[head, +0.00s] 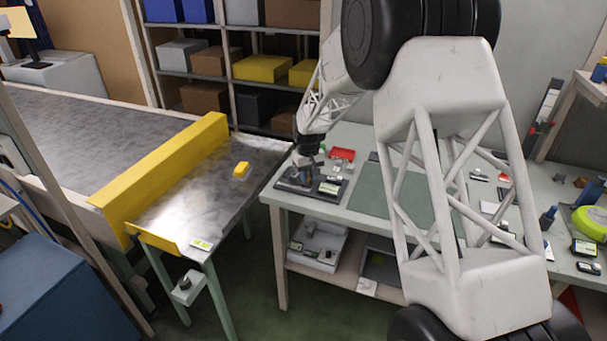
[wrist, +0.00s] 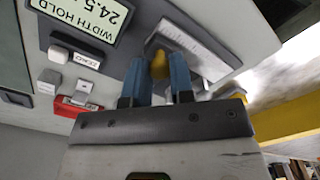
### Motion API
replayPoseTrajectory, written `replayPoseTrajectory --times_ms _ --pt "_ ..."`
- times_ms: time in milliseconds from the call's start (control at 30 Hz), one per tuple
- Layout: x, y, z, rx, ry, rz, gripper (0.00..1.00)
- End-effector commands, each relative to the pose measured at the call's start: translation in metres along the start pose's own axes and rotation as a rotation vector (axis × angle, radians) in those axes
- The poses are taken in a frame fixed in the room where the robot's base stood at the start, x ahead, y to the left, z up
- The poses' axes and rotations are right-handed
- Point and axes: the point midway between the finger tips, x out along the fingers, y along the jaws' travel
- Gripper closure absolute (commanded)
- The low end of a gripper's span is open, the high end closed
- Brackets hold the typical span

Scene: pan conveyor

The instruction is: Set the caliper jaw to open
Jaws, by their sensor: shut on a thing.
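The caliper device (head: 297,179) stands at the left end of the workbench, with its display (head: 329,188) at the front right. In the wrist view the display (wrist: 82,14) reads WIDTH HOLD and 24.5, with a ZERO button (wrist: 82,53) beside it. A grey metal block (wrist: 195,47) lies past my fingertips. My gripper (wrist: 157,60) has blue fingers shut on a small yellow piece (wrist: 158,66), which looks like the caliper jaw's knob. The fingers and the gripper body hide part of the jaw, so its position cannot be told exactly.
A red tray (head: 342,154) sits behind the device. A green mat (head: 372,190) lies to its right. My arm covers the middle of the bench.

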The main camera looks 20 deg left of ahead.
Motion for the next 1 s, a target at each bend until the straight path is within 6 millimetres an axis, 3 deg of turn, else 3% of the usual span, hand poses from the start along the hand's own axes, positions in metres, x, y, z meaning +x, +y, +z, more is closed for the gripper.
replayPoseTrajectory --times_ms 200,233,400,767,1000 --pt "-0.001 0.003 0.002 0.002 -0.004 0.001 1.0" --pt "-0.001 0.003 0.002 0.002 -0.004 0.001 0.76" --pt "0.0 0.003 0.002 0.002 -0.004 0.001 0.52" --pt "-0.002 0.002 0.001 0.001 -0.003 0.0 0.52" --pt "-0.019 0.002 0.001 0.001 -0.002 0.0 0.52"
